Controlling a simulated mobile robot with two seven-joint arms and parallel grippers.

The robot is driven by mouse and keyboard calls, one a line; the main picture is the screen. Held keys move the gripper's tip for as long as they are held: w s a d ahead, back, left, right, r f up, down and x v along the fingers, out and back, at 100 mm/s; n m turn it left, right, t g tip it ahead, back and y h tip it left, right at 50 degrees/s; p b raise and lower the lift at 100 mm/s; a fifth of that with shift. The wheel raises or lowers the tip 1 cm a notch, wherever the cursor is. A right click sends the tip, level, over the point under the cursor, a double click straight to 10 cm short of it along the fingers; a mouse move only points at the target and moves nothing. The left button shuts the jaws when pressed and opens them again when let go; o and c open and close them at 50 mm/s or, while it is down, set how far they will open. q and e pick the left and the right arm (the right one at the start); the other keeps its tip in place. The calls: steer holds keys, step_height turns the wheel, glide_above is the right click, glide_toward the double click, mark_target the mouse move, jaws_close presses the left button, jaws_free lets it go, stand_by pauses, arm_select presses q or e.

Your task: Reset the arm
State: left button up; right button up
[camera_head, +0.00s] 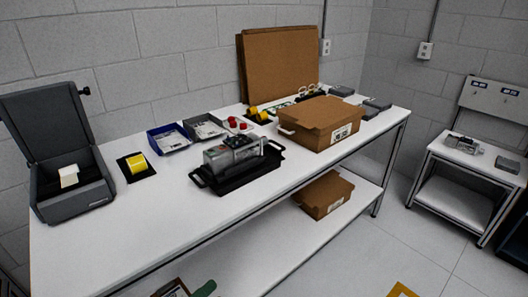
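A grey metal box-like device with a clear or silvery top, possibly the servo unit (232,153), sits on a black tray with handles (238,178) in the middle of the white table. An open dark grey case (75,190) with its lid raised stands at the table's left end, with a white block (68,176) inside. Neither of my grippers shows in the head view, and no arm of mine is visible.
The white table (165,215) has bare room at its front left. Blue (168,139) and grey bins, a yellow roll (136,163) and a cardboard box (320,122) stand on it. Another box (323,194) lies on the lower shelf. A small bench (460,160) stands right.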

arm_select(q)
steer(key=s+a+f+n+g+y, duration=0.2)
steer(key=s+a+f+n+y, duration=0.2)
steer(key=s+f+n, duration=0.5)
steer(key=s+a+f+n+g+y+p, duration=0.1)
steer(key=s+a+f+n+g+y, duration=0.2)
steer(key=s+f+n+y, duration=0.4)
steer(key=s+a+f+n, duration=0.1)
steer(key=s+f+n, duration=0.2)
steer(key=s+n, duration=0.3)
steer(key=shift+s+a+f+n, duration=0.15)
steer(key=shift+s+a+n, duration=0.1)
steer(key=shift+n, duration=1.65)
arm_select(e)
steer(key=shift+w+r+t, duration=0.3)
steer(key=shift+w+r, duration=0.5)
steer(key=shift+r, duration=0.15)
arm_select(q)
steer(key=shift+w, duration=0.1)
